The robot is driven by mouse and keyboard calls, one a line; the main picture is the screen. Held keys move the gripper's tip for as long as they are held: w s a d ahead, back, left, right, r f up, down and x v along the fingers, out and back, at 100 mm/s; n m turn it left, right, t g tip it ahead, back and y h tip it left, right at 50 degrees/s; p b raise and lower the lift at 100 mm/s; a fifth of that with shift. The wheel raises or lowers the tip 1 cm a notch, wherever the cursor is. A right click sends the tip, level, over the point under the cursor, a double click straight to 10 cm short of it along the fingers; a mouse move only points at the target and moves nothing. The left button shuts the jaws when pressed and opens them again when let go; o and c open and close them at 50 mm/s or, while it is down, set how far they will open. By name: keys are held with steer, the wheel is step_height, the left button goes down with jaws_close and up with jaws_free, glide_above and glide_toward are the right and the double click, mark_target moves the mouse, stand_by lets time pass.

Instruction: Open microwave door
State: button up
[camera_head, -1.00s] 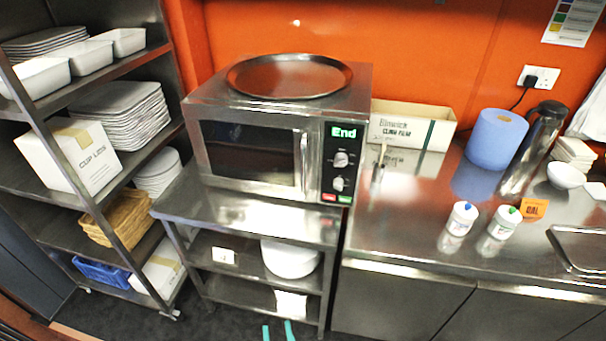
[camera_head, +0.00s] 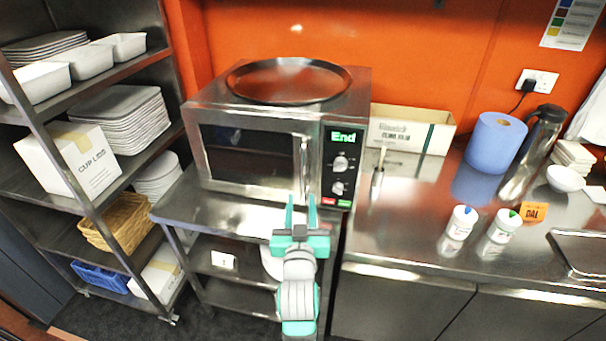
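The microwave (camera_head: 240,151) stands on a steel table, its door shut. Its vertical door handle (camera_head: 304,163) is at the right edge of the door, beside the control panel with a green "End" display (camera_head: 343,136). My gripper (camera_head: 300,212), teal with two fingers pointing up, is in front of the microwave's lower right. The fingers are apart with a gap between them, and nothing shows between them. The fingertips appear just below the handle's lower end in the picture; whether they touch anything cannot be told.
A round metal tray (camera_head: 288,82) lies on top of the microwave. A shelf rack (camera_head: 75,197) with dishes and boxes stands at the left. The steel counter (camera_head: 400,225) at the right holds two small bottles, a blue roll (camera_head: 496,143) and a flask.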

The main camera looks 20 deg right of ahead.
mark_target(303, 176)
steer(key=x, duration=0.7)
steer(key=r+x, duration=0.1)
steer(key=x, duration=0.3)
steer(key=shift+w+d, duration=0.2)
jaws_close()
